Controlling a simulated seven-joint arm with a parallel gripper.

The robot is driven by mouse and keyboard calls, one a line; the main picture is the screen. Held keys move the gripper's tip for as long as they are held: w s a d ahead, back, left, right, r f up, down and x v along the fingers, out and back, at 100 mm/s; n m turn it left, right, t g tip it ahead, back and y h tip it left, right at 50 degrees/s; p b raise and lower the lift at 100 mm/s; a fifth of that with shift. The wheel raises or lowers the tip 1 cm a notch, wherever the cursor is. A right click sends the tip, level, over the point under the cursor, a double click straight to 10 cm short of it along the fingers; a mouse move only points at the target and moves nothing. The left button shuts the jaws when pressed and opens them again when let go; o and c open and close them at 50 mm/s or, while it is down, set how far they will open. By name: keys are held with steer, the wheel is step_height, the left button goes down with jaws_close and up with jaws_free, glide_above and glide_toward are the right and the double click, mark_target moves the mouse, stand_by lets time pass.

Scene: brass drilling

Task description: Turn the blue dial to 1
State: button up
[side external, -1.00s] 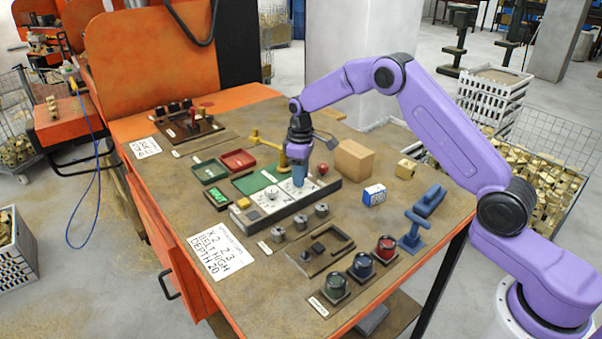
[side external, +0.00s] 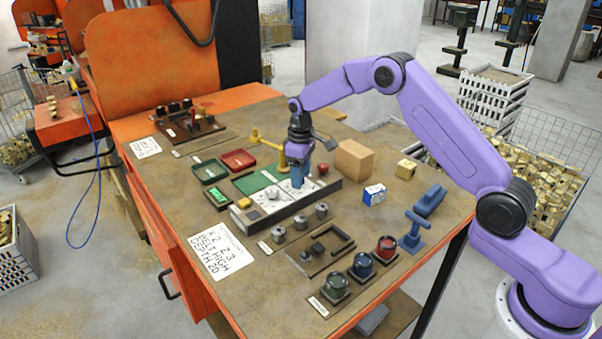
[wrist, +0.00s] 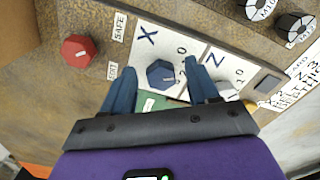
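The blue dial (wrist: 161,74) sits on a white plate marked X on the control panel (side external: 262,225). A 0 and a 2 are printed on its right in the wrist view, and a pale mark shows on the dial. Which number it points to I cannot tell. My gripper (wrist: 159,67) is open, with one blue finger on each side of the dial and gaps visible. In the side view my gripper (side external: 297,182) is low over the panel and hides the dial.
A pale dial (wrist: 228,91) on the Z plate is close beside the right finger, partly covered. A wooden block (side external: 354,159) stands behind the panel's right end.

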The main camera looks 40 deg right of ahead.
step_height(320, 180, up, 18)
steer(key=shift+f, duration=0.25)
stand_by(0.4)
